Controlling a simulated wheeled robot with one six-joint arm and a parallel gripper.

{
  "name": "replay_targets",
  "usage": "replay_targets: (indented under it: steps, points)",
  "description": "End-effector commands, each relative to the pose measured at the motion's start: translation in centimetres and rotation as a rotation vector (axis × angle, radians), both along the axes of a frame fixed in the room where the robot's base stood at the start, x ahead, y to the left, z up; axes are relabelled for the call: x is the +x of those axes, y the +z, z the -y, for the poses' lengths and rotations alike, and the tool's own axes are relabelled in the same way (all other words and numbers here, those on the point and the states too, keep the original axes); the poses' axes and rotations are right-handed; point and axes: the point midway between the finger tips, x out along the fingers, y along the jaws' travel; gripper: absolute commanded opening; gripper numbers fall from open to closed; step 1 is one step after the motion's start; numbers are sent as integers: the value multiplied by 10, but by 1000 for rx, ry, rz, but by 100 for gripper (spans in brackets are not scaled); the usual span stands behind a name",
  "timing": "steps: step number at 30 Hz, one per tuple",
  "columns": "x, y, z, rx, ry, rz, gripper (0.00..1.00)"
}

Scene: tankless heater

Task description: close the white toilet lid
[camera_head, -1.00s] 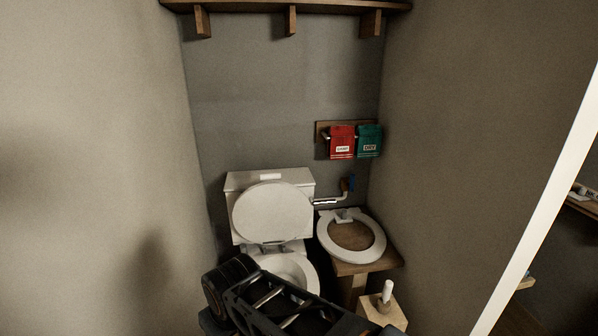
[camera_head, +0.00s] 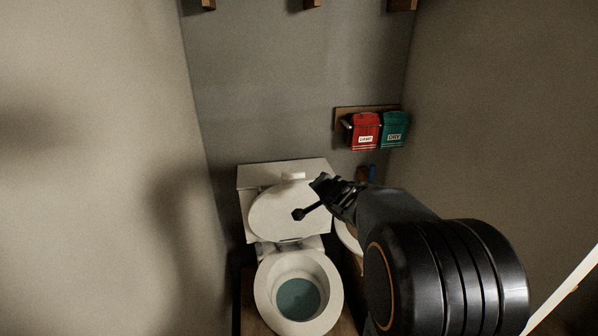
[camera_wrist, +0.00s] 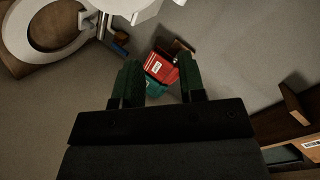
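The white toilet lid (camera_head: 283,222) stands raised, leaning back against the tank (camera_head: 252,180) in the head view. The toilet bowl below it is uncovered, with a white rim (camera_head: 268,290) and bluish water inside. My gripper (camera_head: 310,199) appears in front of the lid's upper right part and hides some of it. I cannot tell whether it touches the lid. In the wrist view my gripper (camera_wrist: 160,78) has its two fingers apart with nothing held between them. A white rounded edge shows at the top of the wrist view, too cropped to identify.
A second white seat (camera_wrist: 18,48) on a wooden stand is to the toilet's right, mostly behind my arm in the head view. Red (camera_head: 364,131) and green (camera_head: 394,130) pouches hang on the back wall. Walls close in on both sides; the left side is open floor-free wall.

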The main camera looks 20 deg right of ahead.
Motion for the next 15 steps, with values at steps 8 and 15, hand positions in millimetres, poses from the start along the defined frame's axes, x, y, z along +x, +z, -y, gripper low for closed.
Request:
replay_targets:
  steps: [8,15]
  points:
    - [39,-5,22,474,66,156,37]
    - [45,-14,22,689,109,148,37]
